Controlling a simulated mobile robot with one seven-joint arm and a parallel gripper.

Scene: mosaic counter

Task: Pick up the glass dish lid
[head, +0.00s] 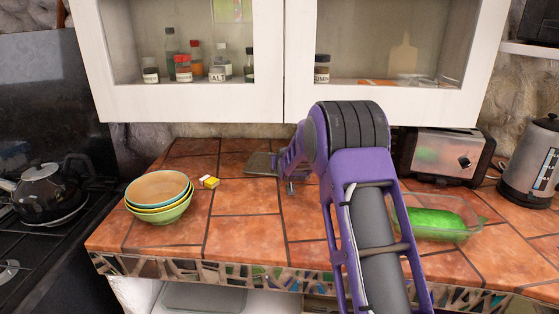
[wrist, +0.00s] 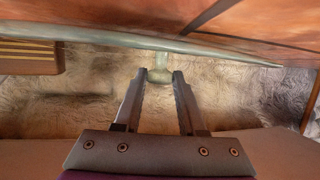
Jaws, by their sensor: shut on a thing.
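The glass dish lid (head: 260,163) shows in the head view as a flat grey-green panel at the back of the counter, partly hidden by my arm. In the wrist view the lid (wrist: 110,37) is seen nearly edge-on, with a pale knob (wrist: 159,74) standing out from it. My gripper (wrist: 160,78) is shut on this knob, one fingertip on each side. I cannot tell whether the lid touches the counter. In the head view my arm hides most of the gripper. A clear glass dish with green contents (head: 437,219) stands at right, partly behind my arm.
A toaster (head: 446,157) and a kettle (head: 530,165) stand at right. White wall cabinets (head: 190,105) hang above. Bare tiles (head: 245,230) lie in front.

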